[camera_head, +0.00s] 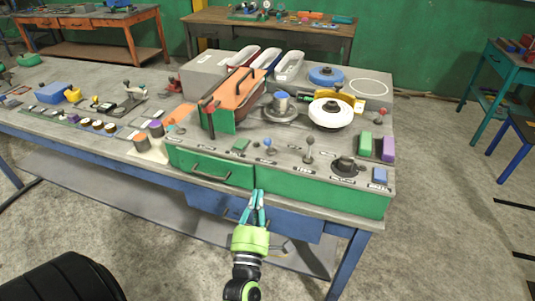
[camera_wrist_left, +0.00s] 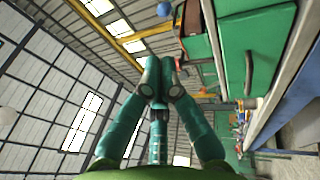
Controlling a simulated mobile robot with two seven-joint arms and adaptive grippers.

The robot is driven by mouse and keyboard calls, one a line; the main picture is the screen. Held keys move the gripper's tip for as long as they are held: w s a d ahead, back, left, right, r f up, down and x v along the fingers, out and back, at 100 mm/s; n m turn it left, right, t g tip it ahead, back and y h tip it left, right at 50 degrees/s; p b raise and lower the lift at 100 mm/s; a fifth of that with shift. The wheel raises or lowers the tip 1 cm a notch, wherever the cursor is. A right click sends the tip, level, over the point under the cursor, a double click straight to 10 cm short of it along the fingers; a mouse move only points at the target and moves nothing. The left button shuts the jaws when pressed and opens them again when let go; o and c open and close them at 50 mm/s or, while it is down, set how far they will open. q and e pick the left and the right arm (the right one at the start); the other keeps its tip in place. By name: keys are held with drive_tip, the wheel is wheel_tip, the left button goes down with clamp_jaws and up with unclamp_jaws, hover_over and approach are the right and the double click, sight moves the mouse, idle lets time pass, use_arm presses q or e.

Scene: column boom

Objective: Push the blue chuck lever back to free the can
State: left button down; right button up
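A can with a blue top (camera_head: 281,98) stands upright in a round grey chuck (camera_head: 279,113) on the green-fronted bench unit. A small lever with a blue knob (camera_head: 267,142) stands in front of the chuck, left of a grey-knobbed lever (camera_head: 309,142). My left gripper (camera_head: 257,194), with teal fingers, is in front of the green unit, below and apart from the blue lever. In the left wrist view its fingertips (camera_wrist_left: 161,72) are together with nothing visible between them. The chuck's grip on the can is too small to make out. My right gripper is not in view.
An orange-and-green box frame (camera_head: 236,98) with black handles stands left of the chuck. A white-rimmed disc (camera_head: 330,114) stands right of it. A green drawer (camera_head: 212,167) with a handle is at the front left. Green and purple blocks (camera_head: 388,148) lie at the right.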

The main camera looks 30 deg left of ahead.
use_arm(q)
approach(267, 143)
drive_tip(key=x, duration=0.6)
drive_tip(key=shift+w+a+r, duration=0.1)
drive_tip(key=shift+w+a, duration=0.1)
drive_tip(key=shift+w, duration=0.15)
